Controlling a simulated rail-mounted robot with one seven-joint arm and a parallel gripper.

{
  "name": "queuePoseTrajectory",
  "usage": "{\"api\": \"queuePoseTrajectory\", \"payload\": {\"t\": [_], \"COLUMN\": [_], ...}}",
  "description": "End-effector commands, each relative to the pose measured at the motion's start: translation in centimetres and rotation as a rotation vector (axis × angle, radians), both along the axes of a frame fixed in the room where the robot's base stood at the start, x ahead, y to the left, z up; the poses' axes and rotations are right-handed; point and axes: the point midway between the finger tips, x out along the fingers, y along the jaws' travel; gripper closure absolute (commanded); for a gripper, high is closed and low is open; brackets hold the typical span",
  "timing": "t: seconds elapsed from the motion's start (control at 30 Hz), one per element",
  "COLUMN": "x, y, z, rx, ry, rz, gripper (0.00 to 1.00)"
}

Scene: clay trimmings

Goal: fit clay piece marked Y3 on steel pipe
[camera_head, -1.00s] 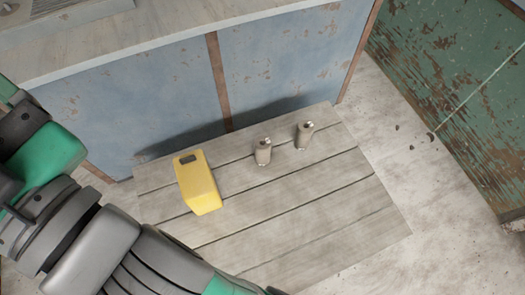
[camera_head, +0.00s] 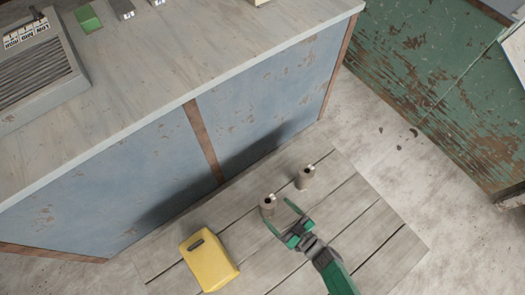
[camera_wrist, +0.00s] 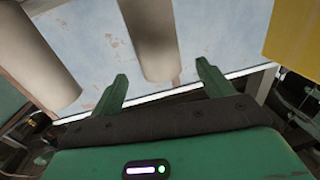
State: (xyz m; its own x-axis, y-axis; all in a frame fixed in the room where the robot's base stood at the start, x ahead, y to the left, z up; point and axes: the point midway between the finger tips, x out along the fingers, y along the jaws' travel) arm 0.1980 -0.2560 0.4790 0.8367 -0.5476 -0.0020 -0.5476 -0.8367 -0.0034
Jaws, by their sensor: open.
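Two grey-beige hollow cylinders stand upright on the wooden platform, each with a dark hole on top: a nearer one (camera_head: 268,204) and a farther one (camera_head: 307,177). I cannot read a Y3 mark or tell clay from steel. My gripper (camera_head: 277,211) is open, low over the platform, its fingertips at the nearer cylinder. In the wrist view, a beige cylinder (camera_wrist: 153,38) stands between the open fingertips (camera_wrist: 162,78), with gaps on both sides; contact is not visible. Another cylinder (camera_wrist: 42,45) is at the left of that view.
A yellow canister (camera_head: 209,262) stands left on the wooden platform (camera_head: 375,222); yellow also shows in the wrist view (camera_wrist: 293,38). A blue-sided workbench (camera_head: 130,180) rises behind, with a grey slatted device (camera_head: 35,70) and small blocks on top. A green cabinet (camera_head: 430,80) is right.

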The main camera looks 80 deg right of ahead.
Motion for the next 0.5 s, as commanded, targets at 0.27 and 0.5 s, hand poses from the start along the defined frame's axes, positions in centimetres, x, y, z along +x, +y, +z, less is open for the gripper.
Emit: {"api": "queuePoseTrajectory", "payload": {"t": [0.27,0.5], "x": [2.2,4.4], "y": [-1.5,-3.0], "z": [0.0,0.5], "rx": [-0.004,-0.007], "ry": [-0.001,-0.003], "rz": [0.000,-0.001], "gripper": [0.21,0.21]}}
